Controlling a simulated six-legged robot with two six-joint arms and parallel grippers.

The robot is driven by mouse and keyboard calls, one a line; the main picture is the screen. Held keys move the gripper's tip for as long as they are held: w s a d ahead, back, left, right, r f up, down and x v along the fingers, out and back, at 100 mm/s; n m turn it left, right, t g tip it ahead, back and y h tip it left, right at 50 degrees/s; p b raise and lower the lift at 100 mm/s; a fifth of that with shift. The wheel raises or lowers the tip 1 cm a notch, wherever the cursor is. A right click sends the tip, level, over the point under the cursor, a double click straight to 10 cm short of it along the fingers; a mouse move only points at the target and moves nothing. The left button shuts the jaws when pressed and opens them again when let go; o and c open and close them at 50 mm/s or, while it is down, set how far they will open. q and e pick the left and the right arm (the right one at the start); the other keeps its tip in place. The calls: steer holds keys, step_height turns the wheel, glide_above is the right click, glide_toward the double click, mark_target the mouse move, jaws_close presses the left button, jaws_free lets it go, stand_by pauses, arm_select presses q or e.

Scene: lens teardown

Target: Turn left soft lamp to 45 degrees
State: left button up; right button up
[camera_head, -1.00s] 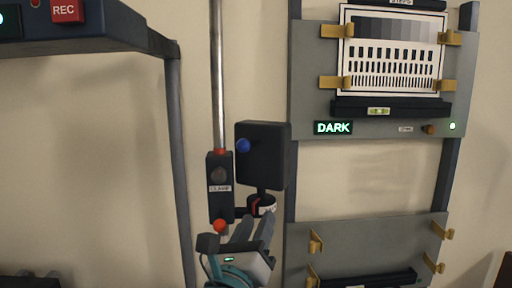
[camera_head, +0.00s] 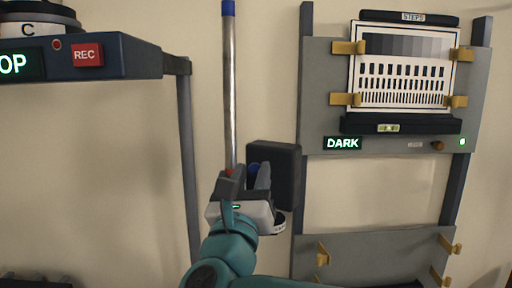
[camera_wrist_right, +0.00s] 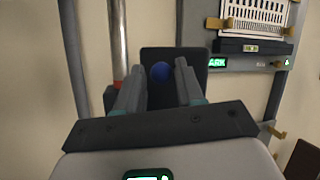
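The soft lamp is a black box head (camera_head: 286,172) beside an upright metal pole (camera_head: 229,90). A blue knob (camera_wrist_right: 161,71) is on the face of the lamp head in the right wrist view; in the head view it is mostly hidden behind my fingers. My right gripper (camera_head: 250,178) is in front of the knob. In the wrist view its two fingers are apart, with the knob showing between them and clear gaps on both sides; contact is not visible. The clamp block on the pole is mostly hidden behind my gripper. My left gripper is out of view.
A grey panel (camera_head: 318,90) at right holds a striped test chart (camera_head: 405,98) and a DARK display (camera_head: 342,143). A lower grey panel (camera_head: 380,250) is beneath it. A dark shelf with a red REC button (camera_head: 87,55) is at upper left. Bare wall lies between.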

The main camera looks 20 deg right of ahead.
mark_target(259, 150)
steer(key=p+x, duration=0.1)
steer(key=x, duration=0.2)
steer(key=shift+w+d+r, duration=0.1)
steer(key=shift+w+d, duration=0.25)
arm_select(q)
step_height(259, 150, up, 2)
arm_select(e)
steer(key=shift+a, duration=0.1)
jaws_close()
steer(key=h+b, duration=0.1)
steer(key=m+g+h+b, duration=0.1)
steer(key=b, duration=0.1)
steer(key=shift+w+a+f, duration=0.2)
steer(key=shift+f, duration=0.1)
steer(key=shift+w+a+r+m+g+h, duration=0.15)
steer(key=shift+w+m+g+h, duration=0.05)
steer(key=shift+m+g+h, duration=0.25)
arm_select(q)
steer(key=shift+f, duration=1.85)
arm_select(e)
steer(key=shift+w+r+m+g+h, duration=0.15)
steer(key=shift+w+m+g+h, duration=0.1)
steer(key=shift+m+g+h, duration=0.45)
